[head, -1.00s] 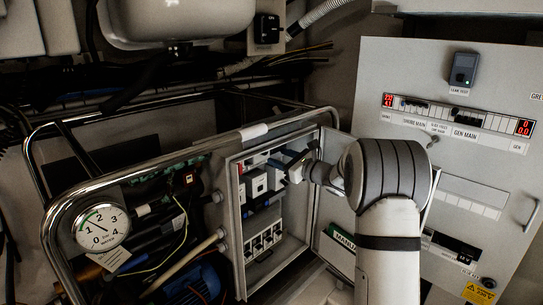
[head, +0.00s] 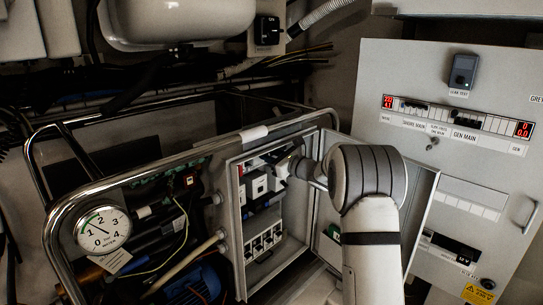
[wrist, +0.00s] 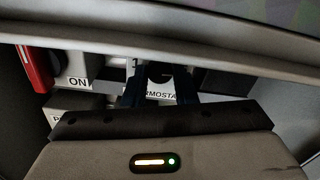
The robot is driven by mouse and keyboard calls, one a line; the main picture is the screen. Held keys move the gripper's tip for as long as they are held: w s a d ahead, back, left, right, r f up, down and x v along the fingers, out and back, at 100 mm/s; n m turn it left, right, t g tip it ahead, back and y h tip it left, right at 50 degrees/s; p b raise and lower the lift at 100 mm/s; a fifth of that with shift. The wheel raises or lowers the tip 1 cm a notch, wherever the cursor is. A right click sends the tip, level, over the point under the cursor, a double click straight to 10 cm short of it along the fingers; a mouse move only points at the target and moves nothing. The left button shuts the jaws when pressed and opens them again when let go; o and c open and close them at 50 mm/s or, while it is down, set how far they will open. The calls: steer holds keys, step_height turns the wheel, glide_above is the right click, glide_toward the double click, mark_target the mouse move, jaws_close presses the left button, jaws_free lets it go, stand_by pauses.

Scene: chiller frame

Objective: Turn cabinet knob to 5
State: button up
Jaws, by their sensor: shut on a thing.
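The cabinet (head: 238,226) is an open grey box with its door swung to the right. My gripper (head: 284,167) reaches into its upper part, past the inner edge of the door. In the wrist view my gripper (wrist: 160,80) has its two dark fingers on either side of a round black knob (wrist: 160,71) and is shut on it. A white label partly reading "RMOSTA" lies just below the knob, between the fingers. In the head view my gripper hides the knob.
A red part (wrist: 35,66) and a label reading "ON" (wrist: 77,83) are left of the fingers. White switch modules (head: 258,184) sit left of my gripper in the cabinet. The open door (head: 420,205) stands close behind my arm. A metal tube rail (head: 180,160) crosses in front.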

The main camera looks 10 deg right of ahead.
steer(key=c, duration=0.4)
steer(key=shift+d+m, duration=0.1)
steer(key=shift+m, duration=0.5)
steer(key=o, duration=1)
steer(key=v, duration=0.7)
steer(key=shift+s+d+b, duration=0.25)
steer(key=shift+s+b, duration=0.05)
steer(key=shift+b, duration=0.05)
